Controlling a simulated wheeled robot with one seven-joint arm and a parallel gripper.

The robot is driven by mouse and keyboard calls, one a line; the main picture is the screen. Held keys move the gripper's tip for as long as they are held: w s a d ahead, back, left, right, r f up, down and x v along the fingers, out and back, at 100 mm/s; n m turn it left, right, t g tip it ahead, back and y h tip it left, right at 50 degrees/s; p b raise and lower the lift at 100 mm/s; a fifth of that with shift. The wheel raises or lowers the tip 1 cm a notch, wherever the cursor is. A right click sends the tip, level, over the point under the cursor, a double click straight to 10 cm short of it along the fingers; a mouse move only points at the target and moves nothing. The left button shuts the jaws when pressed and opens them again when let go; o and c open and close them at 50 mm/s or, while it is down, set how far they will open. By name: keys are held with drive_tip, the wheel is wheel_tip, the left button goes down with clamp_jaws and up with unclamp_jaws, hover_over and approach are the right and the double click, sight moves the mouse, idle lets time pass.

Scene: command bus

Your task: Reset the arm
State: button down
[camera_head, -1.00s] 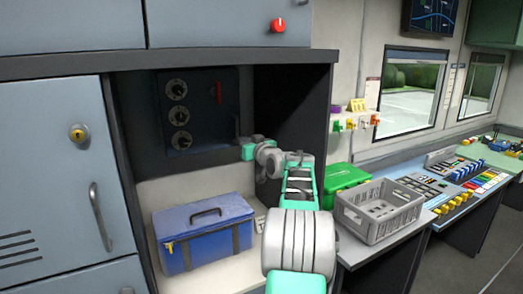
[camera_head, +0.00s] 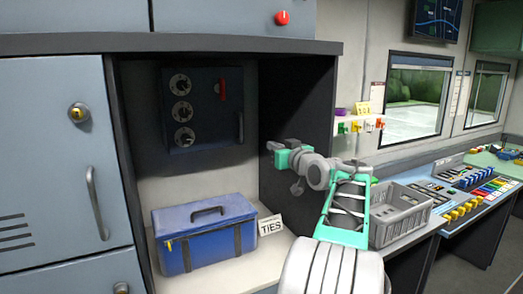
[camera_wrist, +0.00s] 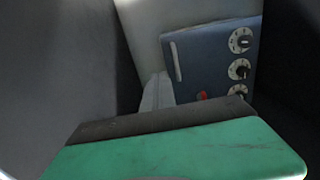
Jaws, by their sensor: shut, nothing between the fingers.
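My arm reaches in from the lower right of the head view, in front of the right wall of the open niche. My gripper (camera_head: 272,147) is at the arm's far end, pointing left into the niche. It is shut and empty, small in this view. In the wrist view a green gripper part (camera_wrist: 180,150) with a dark edge fills the bottom. The dark blue control box (camera_head: 203,107) with several dials hangs on the niche's back wall, apart from my gripper. The box also shows in the wrist view (camera_wrist: 212,65), with part of its red switch.
A blue case (camera_head: 205,235) stands on the niche shelf, beside a TIES card (camera_head: 270,225). A grey crate (camera_head: 402,222) stands right of my arm, before a console (camera_head: 470,190). A locker door (camera_head: 55,160) bounds the left. The space above the case is free.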

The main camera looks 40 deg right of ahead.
drive_tip(key=s+d+f+m+g, duration=0.15)
drive_tip(key=s+f+g, duration=0.25)
drive_tip(key=f, duration=0.7)
drive_tip(key=s+d+f+m+g, duration=0.1)
drive_tip(key=s+f+m+g, duration=0.25)
drive_tip(key=f, duration=0.75)
drive_tip(key=s+a+f+m+g+y, duration=0.1)
drive_tip(key=s+a+f+g, duration=0.15)
drive_tip(key=s+f, duration=0.2)
drive_tip(key=s+a+f+g+y, duration=0.1)
drive_tip(key=s+a+f+g, duration=0.1)
drive_tip(key=s+a+f, duration=0.3)
drive_tip(key=s+a+f+g+y, duration=0.1)
drive_tip(key=s+a+f+g, duration=0.15)
drive_tip(key=a, duration=0.65)
drive_tip(key=s+a+f+g+y, duration=0.2)
drive_tip(key=s+a+f, duration=0.15)
drive_tip(key=a, duration=0.55)
drive_tip(key=w+a+r+n+t, duration=0.1)
drive_tip(key=a+n, duration=0.3)
drive_tip(key=a, duration=0.7)
drive_tip(key=w+a+r+n+t, duration=0.1)
drive_tip(key=w+a+r+n, duration=0.2)
drive_tip(key=a, duration=0.9)
drive_tip(key=shift+w+r+n, duration=0.25)
drive_tip(key=shift+r+n, duration=0.1)
drive_tip(key=shift+n, duration=0.85)
drive_tip(key=shift+t, duration=0.25)
